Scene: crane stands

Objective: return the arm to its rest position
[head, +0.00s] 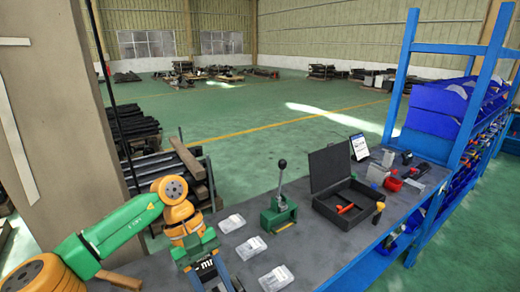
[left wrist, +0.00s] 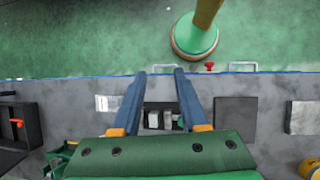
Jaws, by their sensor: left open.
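My left arm, green and orange, comes in from the left in the head view, bent over the near end of the grey workbench (head: 325,245). My left gripper (head: 212,283) points down at the bench, close to the clear packets. In the left wrist view the two blue fingers of the left gripper (left wrist: 160,72) are spread apart with nothing held between them. Pale packet-like items (left wrist: 160,119) show beyond the gap between the fingers, apart from them as far as I can tell. My right gripper is in neither view.
Clear packets (head: 251,248) lie in a row right of my left gripper. Behind them stand a green lever press (head: 279,215) and an open black case (head: 333,172). A blue rack (head: 440,110) is at right. A beige pillar (head: 60,120) rises at left.

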